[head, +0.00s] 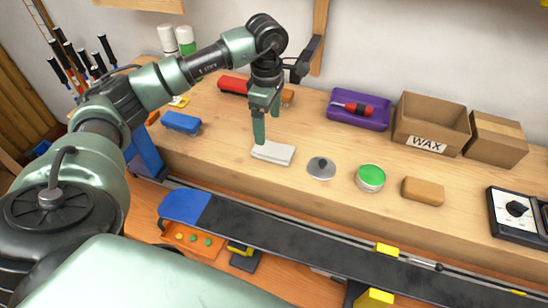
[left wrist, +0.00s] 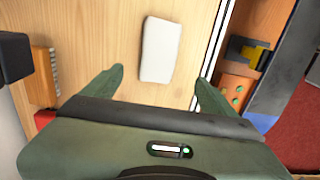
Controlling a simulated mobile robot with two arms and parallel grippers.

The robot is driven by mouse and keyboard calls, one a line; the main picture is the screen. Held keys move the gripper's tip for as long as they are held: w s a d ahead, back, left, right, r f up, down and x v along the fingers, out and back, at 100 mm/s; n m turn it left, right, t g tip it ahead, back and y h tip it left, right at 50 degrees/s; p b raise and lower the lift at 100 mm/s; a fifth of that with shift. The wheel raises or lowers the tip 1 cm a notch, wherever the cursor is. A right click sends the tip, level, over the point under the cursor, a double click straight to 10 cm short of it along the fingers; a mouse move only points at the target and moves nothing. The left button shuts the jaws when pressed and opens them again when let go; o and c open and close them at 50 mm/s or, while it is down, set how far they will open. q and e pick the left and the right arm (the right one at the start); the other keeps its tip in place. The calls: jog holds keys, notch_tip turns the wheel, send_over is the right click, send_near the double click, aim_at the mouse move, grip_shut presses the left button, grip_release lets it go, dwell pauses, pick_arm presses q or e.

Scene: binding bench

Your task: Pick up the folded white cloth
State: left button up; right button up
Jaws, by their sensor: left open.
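The folded white cloth (head: 273,153) lies flat on the wooden bench near its front edge in the head view. It also shows in the left wrist view (left wrist: 157,50), ahead of and between my fingers. My left gripper (head: 266,128) points down just above the cloth, at its back side. Its two fingers (left wrist: 160,78) are apart with nothing between them. I cannot tell the exact height of the fingertips over the cloth. My right gripper does not show.
Right of the cloth are a grey round lid (head: 321,168), a green-topped tin (head: 370,177) and a brown block (head: 423,191). Behind are a purple tray (head: 358,122) and a WAX box (head: 431,118).

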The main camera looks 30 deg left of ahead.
aim_at(270, 148)
pick_arm(q)
jog(key=shift+w+f+b, duration=0.1)
jog(key=shift+f+b, duration=0.2)
jog(key=shift+f, duration=0.45)
jog(key=shift+f+p, duration=0.3)
jog(key=shift+f, duration=0.65)
notch_tip(270, 148, down, 5)
jog(key=p, duration=0.3)
jog(key=shift+d+f, duration=0.15)
jog(key=shift+f, duration=0.25)
jog(key=c, duration=1.4)
jog(key=shift+c, duration=0.2)
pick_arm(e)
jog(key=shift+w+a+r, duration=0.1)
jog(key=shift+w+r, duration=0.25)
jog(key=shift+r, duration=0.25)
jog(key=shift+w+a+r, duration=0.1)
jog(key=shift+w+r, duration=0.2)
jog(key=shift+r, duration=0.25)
pick_arm(q)
jog(key=shift+w+r, duration=0.1)
jog(key=shift+r, duration=0.05)
